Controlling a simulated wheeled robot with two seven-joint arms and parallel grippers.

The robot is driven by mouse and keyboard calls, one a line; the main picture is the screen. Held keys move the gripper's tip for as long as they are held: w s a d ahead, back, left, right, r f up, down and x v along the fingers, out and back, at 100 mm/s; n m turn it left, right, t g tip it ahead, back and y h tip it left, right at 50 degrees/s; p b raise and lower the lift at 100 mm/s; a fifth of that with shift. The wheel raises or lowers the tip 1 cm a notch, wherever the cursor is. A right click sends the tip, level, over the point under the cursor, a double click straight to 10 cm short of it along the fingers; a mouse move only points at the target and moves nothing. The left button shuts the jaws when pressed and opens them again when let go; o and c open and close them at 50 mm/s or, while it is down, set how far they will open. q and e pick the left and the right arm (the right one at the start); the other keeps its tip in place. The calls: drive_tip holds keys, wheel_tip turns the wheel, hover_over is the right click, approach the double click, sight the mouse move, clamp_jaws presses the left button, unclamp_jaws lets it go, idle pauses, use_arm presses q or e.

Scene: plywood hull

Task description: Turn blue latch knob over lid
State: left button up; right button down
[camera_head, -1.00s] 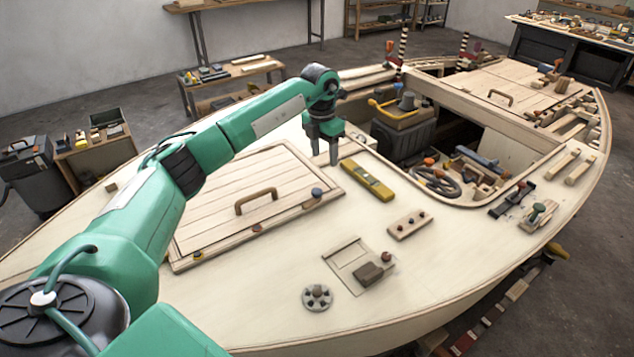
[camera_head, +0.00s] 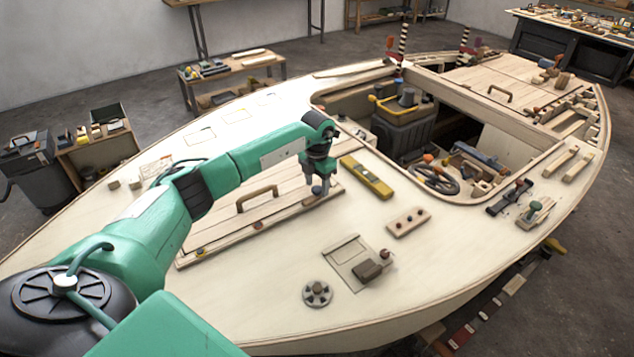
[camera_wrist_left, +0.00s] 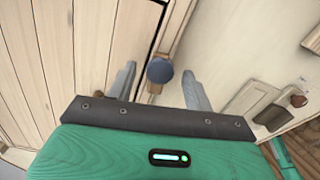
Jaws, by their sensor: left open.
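The blue latch knob (camera_wrist_left: 160,71) shows in the left wrist view between the two fingers of my left gripper (camera_wrist_left: 160,88). In the head view my left gripper (camera_head: 321,187) points down over the knob (camera_head: 317,190), at the right end of the lid's front edge. The fingers are apart, one on each side of the knob; I cannot tell whether they touch it. The plank lid (camera_wrist_left: 85,40) lies flat with a wooden handle (camera_head: 257,196) on it. My arm hides much of the lid in the head view. My right gripper is not in view.
A yellow level (camera_head: 367,177) lies on the deck right of the gripper. A strip with dark pegs (camera_head: 408,222), a small hatch with a block (camera_head: 345,262) and a grey round fitting (camera_head: 317,293) are nearer. The cockpit opening lies beyond the level. Deck between these is bare.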

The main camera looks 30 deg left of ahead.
use_arm(q)
drive_tip(key=shift+f, duration=0.2)
drive_tip(key=shift+c, duration=0.4)
drive_tip(key=c, duration=0.9)
